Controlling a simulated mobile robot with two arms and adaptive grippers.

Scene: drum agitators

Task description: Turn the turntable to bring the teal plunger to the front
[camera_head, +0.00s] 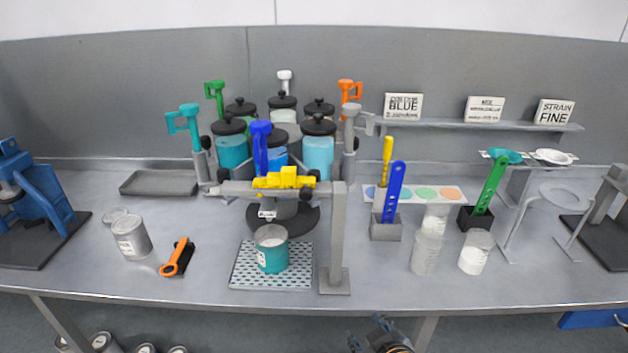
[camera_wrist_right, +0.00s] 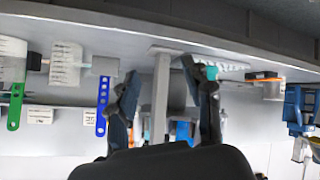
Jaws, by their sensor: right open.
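The turntable carries several dark-lidded canisters; its dark round base (camera_head: 298,221) shows low at the front. The teal plunger (camera_head: 184,121) stands at the turntable's left side, over a grey cylinder. A blue plunger (camera_head: 261,147) is at the front, a green one (camera_head: 216,96) at the back left, an orange one (camera_head: 348,90) at the back right and a grey one (camera_head: 350,115) at the right. My right gripper (camera_head: 368,333) is open and empty, low at the table's front edge and well apart from the turntable. My left gripper is out of view.
A grey post (camera_head: 336,240) with a crossbar and yellow clamp (camera_head: 284,179) stands before the turntable. A teal-labelled can (camera_head: 271,249) sits on a perforated mat (camera_head: 243,275). An orange-handled tool (camera_head: 177,257) lies left; paddles and cups stand right.

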